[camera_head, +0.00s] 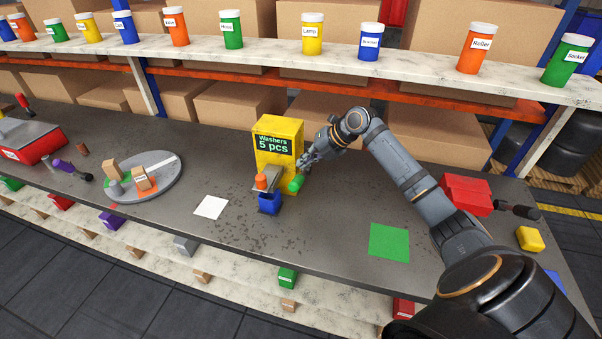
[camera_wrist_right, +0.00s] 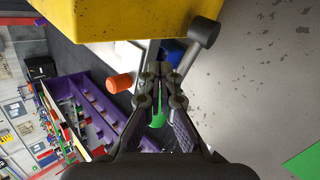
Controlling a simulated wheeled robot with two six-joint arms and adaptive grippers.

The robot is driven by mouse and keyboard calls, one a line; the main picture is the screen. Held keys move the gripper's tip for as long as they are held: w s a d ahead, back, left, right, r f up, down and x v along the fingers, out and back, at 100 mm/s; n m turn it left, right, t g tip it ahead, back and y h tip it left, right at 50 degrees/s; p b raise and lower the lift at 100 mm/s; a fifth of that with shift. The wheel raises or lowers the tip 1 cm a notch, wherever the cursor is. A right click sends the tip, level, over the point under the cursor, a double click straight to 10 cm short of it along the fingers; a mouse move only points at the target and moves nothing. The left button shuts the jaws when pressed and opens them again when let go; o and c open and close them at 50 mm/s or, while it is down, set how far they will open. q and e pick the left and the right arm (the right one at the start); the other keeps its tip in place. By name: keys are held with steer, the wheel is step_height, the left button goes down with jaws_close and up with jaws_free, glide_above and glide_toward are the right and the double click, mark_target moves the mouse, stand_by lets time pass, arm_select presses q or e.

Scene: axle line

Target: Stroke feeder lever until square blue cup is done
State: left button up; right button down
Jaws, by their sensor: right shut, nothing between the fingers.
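The yellow feeder (camera_head: 277,150) stands on the grey bench, and its display reads "Washers 5 pcs". It also fills the top of the right wrist view (camera_wrist_right: 120,15). The blue cup (camera_head: 269,204) sits at the feeder's front, under a grey chute; it is partly hidden in the right wrist view (camera_wrist_right: 174,50). A green handle (camera_head: 296,184) is at the feeder's right front, just below my right gripper (camera_head: 308,160). The gripper is shut and empty, with its fingertips (camera_wrist_right: 160,72) pointing toward the feeder's front. An orange knob (camera_head: 261,181) is left of the chute. My left gripper is out of view.
A white square (camera_head: 211,207) lies left of the cup and a green square (camera_head: 389,243) lies to the right. A round grey tray (camera_head: 150,190) with blocks stands at the left. A red box (camera_head: 465,193) is at the right. Labelled jars line the shelf behind.

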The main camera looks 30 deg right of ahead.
steer(key=shift+s+a+f+b, duration=0.1)
steer(key=shift+a+f+b, duration=0.05)
steer(key=shift+f+b, duration=0.25)
steer(key=shift+s+a+f+b, duration=0.15)
steer(key=shift+f+b, duration=0.3)
steer(key=shift+f, duration=0.2)
steer(key=shift+s+a+f+b, duration=0.2)
steer(key=shift+f+b, duration=0.25)
steer(key=shift+f, duration=0.15)
steer(key=shift+s+a+f+b, duration=0.1)
steer(key=shift+a+f+b, duration=0.05)
steer(key=shift+f+b, duration=0.4)
stand_by(1.9)
stand_by(0.6)
steer(key=shift+w+d+r+p, duration=0.2)
steer(key=shift+r+p, duration=0.25)
steer(key=shift+r, duration=0.3)
steer(key=shift+w+d+r+p, duration=0.15)
steer(key=shift+d+r+p, duration=0.2)
steer(key=shift+r, duration=0.35)
steer(key=shift+w+d+r+p, duration=0.1)
steer(key=shift+w+r+p, duration=0.1)
steer(key=shift+r+p, duration=0.45)
steer(key=shift+r, duration=0.1)
steer(key=r+p, duration=0.1)
steer(key=r, duration=0.2)
steer(key=w+d+r+p, duration=0.1)
steer(key=shift+d+r+p, duration=0.1)
steer(key=shift+r+p, duration=0.2)
steer(key=shift+r, duration=0.05)
